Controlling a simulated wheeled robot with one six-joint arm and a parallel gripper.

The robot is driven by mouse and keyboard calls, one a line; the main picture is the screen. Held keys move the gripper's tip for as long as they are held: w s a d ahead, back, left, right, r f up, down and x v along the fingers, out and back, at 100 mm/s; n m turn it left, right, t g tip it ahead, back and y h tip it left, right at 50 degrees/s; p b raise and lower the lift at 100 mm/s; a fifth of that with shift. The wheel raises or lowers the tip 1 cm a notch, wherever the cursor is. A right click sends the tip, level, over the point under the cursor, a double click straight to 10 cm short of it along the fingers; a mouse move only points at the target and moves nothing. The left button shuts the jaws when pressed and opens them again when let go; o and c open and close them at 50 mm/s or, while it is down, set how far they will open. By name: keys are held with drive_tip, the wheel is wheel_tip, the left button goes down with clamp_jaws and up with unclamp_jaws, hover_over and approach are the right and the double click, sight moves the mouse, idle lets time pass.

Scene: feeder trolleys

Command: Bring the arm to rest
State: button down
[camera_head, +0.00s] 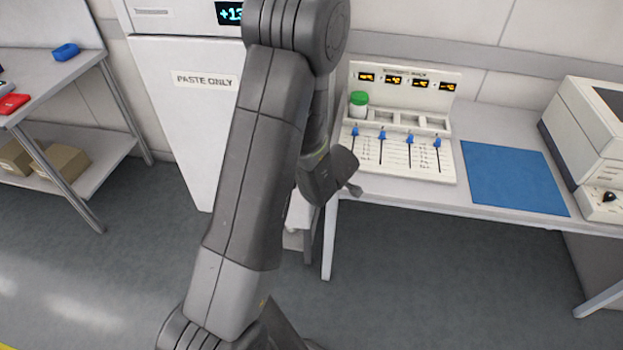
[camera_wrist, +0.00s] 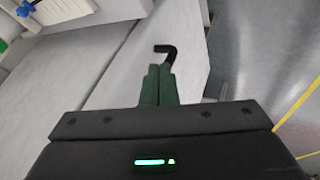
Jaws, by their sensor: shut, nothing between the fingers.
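My arm rises from the bottom of the head view, bends at the top and comes down again. My gripper (camera_head: 353,188) hangs in front of the bench's left end, above the floor. In the wrist view its two dark green fingers (camera_wrist: 160,84) are together with nothing between them. A black hooked piece (camera_wrist: 167,50) shows just beyond the fingertips against a pale surface; I cannot tell whether they touch.
A white cabinet marked PASTE ONLY (camera_head: 170,110) stands behind my arm. The bench (camera_head: 470,205) at right holds a slider panel (camera_head: 400,165), a green-lidded jar (camera_head: 358,103), a blue mat (camera_head: 515,178) and a white machine (camera_head: 590,130). A grey trolley (camera_head: 60,85) stands left. The floor between is clear.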

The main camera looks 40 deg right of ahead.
drive_tip(key=shift+s+a+r, duration=0.1)
drive_tip(key=shift+s+r, duration=0.35)
drive_tip(key=shift+r, duration=0.1)
